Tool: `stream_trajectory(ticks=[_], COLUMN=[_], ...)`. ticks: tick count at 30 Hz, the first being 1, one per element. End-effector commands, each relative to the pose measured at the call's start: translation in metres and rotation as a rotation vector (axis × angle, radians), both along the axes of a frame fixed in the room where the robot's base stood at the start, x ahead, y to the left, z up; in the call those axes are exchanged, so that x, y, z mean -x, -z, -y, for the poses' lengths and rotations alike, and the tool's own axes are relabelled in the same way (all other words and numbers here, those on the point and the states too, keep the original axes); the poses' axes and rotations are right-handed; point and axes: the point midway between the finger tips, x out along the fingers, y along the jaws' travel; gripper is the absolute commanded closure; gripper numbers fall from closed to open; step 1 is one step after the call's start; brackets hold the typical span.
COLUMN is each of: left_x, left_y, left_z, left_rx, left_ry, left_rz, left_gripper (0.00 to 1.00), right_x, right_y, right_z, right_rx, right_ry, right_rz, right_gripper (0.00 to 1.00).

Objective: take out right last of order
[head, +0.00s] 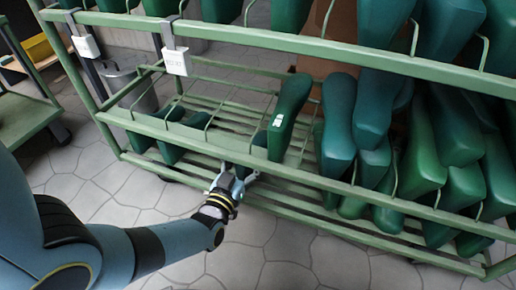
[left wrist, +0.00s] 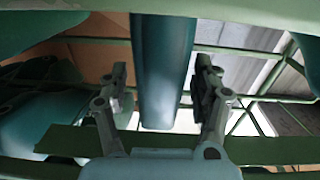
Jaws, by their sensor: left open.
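A dark green shoe last (head: 288,110) with a small white label stands tilted in the lower tier of the green rack (head: 150,125). In the left wrist view a teal last (left wrist: 163,70) hangs down between my finger lines, with a gap on both sides. My left gripper (head: 236,176) is at the rack's lower front, just below and left of the labelled last. It also shows in the left wrist view (left wrist: 163,82), its two fingers spread and holding nothing. I cannot tell how deep the last sits between the fingers. My right gripper is not in view.
Several green lasts (head: 338,115) crowd the lower tier to the right, and others fill the upper tier. The front rail (head: 330,178) crosses before the lasts. White tags (head: 177,62) hang at left. A grey bin (head: 130,85) stands behind the rack.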

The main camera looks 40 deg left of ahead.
Motion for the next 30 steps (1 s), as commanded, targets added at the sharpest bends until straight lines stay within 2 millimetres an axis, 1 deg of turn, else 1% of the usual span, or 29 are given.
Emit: stream_trajectory(ticks=[4,5,18,26,30], left_x=[0.0004,0.0004,0.0002,-0.0006,-0.0017], left_y=[0.0003,0.0002,0.0001,-0.0013,-0.0041], left_z=[0.0001,0.0001,-0.0001,-0.0003,-0.0005], left_rx=[0.0,0.0,0.0,-0.001,-0.001], left_ry=[0.0,0.0,0.0,0.0,0.0], left_rz=[-0.001,-0.001,-0.001,0.003,0.004], left_gripper=[0.34,0.37,0.94,0.94,0.94], right_x=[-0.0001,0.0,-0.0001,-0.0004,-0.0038], right_y=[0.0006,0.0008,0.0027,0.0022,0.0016], right_z=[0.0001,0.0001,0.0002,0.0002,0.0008], right_rx=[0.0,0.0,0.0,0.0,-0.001], right_ry=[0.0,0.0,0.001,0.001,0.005], right_rz=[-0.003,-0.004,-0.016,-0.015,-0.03], right_gripper=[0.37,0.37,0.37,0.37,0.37])
